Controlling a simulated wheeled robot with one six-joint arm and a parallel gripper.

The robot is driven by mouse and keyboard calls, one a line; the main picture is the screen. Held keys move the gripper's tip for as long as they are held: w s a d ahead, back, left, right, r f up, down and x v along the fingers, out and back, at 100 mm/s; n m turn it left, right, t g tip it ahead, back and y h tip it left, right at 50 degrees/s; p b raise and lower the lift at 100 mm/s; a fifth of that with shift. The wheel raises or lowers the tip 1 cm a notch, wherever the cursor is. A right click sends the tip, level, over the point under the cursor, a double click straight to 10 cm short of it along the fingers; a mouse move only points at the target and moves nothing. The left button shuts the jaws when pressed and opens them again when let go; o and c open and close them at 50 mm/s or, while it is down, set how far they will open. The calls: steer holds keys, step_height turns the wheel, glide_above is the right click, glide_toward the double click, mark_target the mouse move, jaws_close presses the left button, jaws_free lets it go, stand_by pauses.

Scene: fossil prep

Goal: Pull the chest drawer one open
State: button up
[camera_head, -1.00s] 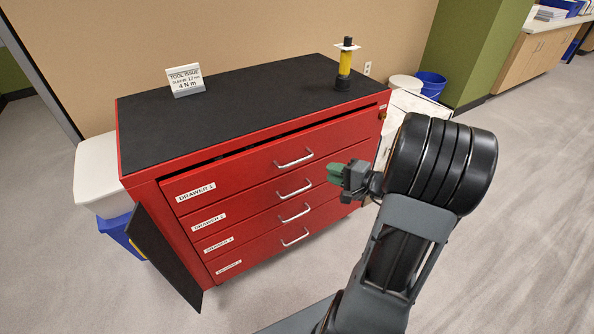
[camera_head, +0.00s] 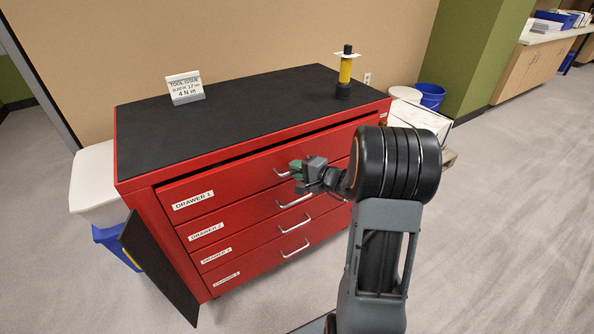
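The red tool chest (camera_head: 150,215) stands against the wall with a black mat on top. Drawer one (camera_head: 235,184), labelled "DRAWER 1", is the top drawer, and a dark gap shows along its upper edge. Its silver handle (camera_head: 281,173) shows only at its left end; my gripper hides the rest.
Lower drawers with silver handles (camera_head: 294,248) sit below. A yellow and black tool (camera_head: 345,72) and a sign (camera_head: 185,88) stand on the chest top. A white-lidded blue bin (camera_head: 97,185) and a dark panel (camera_head: 158,265) are at the left. Floor on the right is open.

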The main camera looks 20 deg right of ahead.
steer(key=shift+c, duration=0.5)
jaws_close()
steer(key=shift+f, duration=0.1)
